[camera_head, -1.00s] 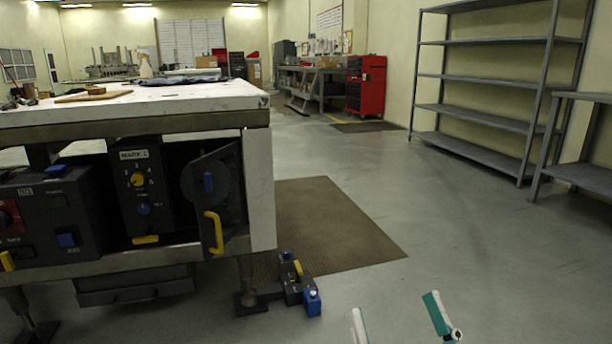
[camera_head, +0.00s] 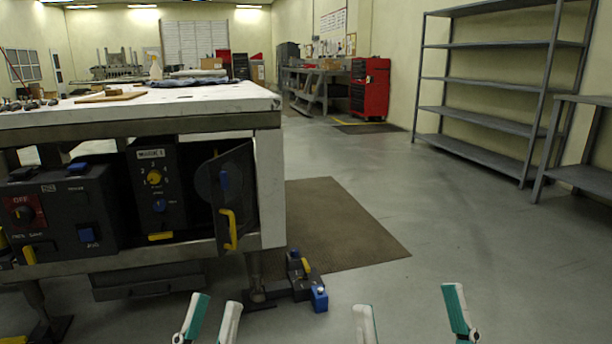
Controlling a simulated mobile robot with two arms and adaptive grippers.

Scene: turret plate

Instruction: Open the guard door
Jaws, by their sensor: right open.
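The guard door (camera_head: 233,185) is a dark panel with a round disc, a blue part and a yellow handle (camera_head: 229,230). It is at the right end of the machine front under the white table and appears to stand at an angle to that front. My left gripper (camera_head: 215,303) is at the bottom edge, below the door and apart from it. Its fingers show a narrow gap with nothing between them. My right gripper (camera_head: 408,303) is at the bottom, right of the door, with its fingers wide apart and empty. Neither gripper touches the door.
The control panels (camera_head: 65,215) and a mode-switch box (camera_head: 156,185) stand left of the door. A dark pedal unit with a blue block (camera_head: 319,298) is on the floor below it. The table corner (camera_head: 262,100) overhangs. A brown mat (camera_head: 345,225) and open floor are at right.

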